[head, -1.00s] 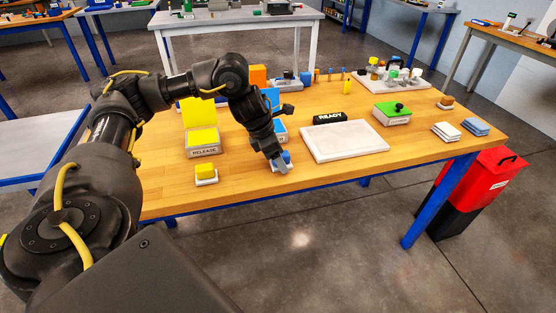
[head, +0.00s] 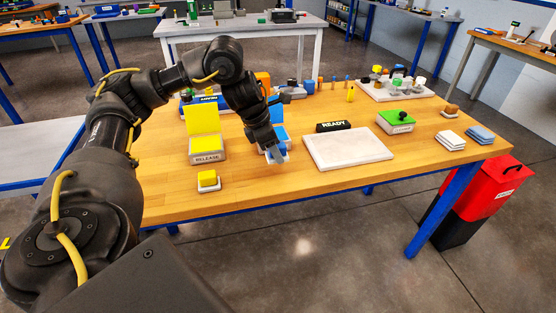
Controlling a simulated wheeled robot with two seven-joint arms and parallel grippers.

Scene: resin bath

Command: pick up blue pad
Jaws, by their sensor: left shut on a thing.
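My left gripper (head: 275,155) is shut on the blue pad (head: 282,148), a small blue block with a white base. The fingers cover much of it. It is in front of an open blue-lidded box (head: 276,117), and appears raised above the table's front part. A matching yellow pad (head: 208,179) with a white base sits on the table to the left. My right gripper is not in view.
An open yellow-lidded box marked RELEASE (head: 206,148) stands left of the gripper. A white slab (head: 347,149) lies to the right, with a black READY sign (head: 333,126) behind it. A green-topped box (head: 396,121) and white cloths (head: 450,141) are farther right. The wooden table's (head: 300,182) front strip is clear.

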